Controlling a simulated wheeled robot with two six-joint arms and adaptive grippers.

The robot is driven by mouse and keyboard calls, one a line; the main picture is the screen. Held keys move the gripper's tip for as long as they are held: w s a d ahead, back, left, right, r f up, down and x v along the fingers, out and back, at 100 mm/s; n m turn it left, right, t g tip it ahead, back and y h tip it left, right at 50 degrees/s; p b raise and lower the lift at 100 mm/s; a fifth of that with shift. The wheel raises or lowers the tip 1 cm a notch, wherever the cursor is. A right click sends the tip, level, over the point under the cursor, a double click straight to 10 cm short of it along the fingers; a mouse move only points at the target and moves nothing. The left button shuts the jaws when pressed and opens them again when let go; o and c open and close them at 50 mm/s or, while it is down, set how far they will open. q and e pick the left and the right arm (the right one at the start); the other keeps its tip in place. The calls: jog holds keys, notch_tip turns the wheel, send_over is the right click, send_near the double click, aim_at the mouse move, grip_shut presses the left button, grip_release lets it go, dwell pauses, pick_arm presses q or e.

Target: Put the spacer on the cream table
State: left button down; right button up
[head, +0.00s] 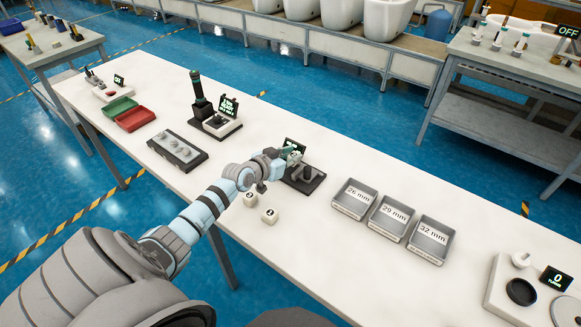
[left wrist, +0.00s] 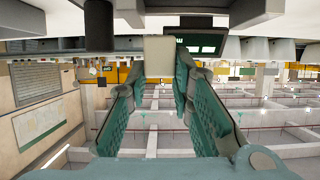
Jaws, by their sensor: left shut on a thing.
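My left gripper (head: 288,160) is over the dark fixture (head: 304,180) near the middle of the long cream table (head: 310,139). In the left wrist view its green fingers (left wrist: 160,75) are shut on a small cream block (left wrist: 160,55), which looks like the spacer. In the head view the held block is small and partly covered by the fingers; I cannot tell whether it touches the fixture. Two similar cream blocks with dark markings, one (head: 250,199) and another (head: 269,215), lie on the table in front of the gripper. My right gripper is not in view.
Grey trays labelled 26 mm (head: 354,199), 29 mm (head: 391,218) and 32 mm (head: 431,240) stand to the right. A dark block with grey pieces (head: 177,151) and a black device (head: 213,121) stand to the left. The table between the trays and the turntable station (head: 521,291) is bare.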

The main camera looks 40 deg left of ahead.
aim_at(290, 175)
pick_arm(q)
notch_tip(290, 175, down, 3)
jog(key=shift+r+b, duration=0.1)
jog(key=shift+b, duration=0.4)
jog(key=shift+r, duration=0.15)
jog(key=shift+s+f+b, duration=0.1)
jog(key=shift+f+b, duration=0.5)
jog(key=shift+f, duration=0.05)
jog(key=c, duration=1.4)
grip_release()
jog(key=shift+f, duration=0.1)
jog(key=shift+d, duration=0.1)
